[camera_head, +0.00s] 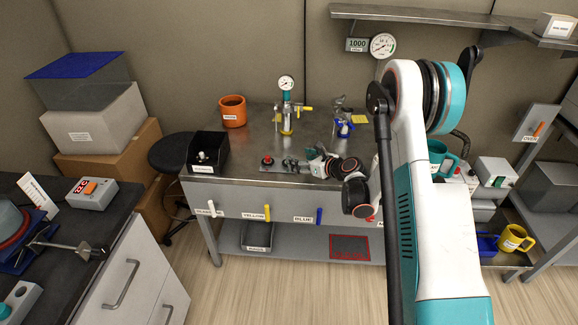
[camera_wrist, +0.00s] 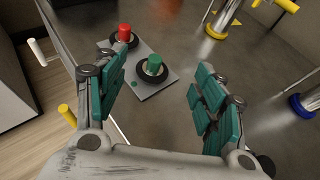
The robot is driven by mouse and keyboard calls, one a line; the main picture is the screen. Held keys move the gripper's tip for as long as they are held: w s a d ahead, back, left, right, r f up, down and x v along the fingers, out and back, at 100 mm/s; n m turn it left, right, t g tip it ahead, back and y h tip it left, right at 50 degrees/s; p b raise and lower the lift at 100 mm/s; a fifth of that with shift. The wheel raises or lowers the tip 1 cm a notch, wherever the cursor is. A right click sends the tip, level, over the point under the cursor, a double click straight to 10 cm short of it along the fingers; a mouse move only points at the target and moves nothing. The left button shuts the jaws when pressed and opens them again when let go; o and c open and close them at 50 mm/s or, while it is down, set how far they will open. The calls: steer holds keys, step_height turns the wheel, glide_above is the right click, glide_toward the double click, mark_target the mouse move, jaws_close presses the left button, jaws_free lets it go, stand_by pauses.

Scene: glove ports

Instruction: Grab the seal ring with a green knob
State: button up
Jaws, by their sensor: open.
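In the wrist view a green knob (camera_wrist: 154,65) stands upright with a black seal ring (camera_wrist: 141,74) around its base. It sits on a grey plate (camera_wrist: 150,92) on the metal bench. A red knob (camera_wrist: 124,33) with its own black ring stands at the plate's far left end; it also shows in the head view (camera_head: 267,160). My gripper (camera_wrist: 162,65) is open and empty, its teal-padded fingers wide apart on either side of the green knob in the picture. In the head view my gripper (camera_head: 304,164) is low over the bench and the green knob cannot be made out.
A black bin (camera_head: 208,153) stands at the bench's left end and an orange pot (camera_head: 232,111) at the back. A gauge fitting with a yellow base (camera_head: 286,118) and a blue-based fitting (camera_head: 344,126) stand behind the plate. Coloured handles line the bench front.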

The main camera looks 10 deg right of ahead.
steer(key=x, duration=0.2)
steer(key=shift+w+a+f, duration=0.1)
steer(key=shift+w+a, duration=0.05)
steer(key=shift+w, duration=0.1)
steer(key=b+x, duration=0.2)
steer(key=x, duration=0.1)
steer(key=b+x, duration=0.1)
steer(key=shift+s+a+f, duration=0.1)
steer(key=shift+a+f, duration=0.2)
steer(key=shift+f, duration=0.2)
steer(key=shift+w+a, duration=0.1)
steer(key=shift+w, duration=0.3)
steer(key=c, duration=0.9)
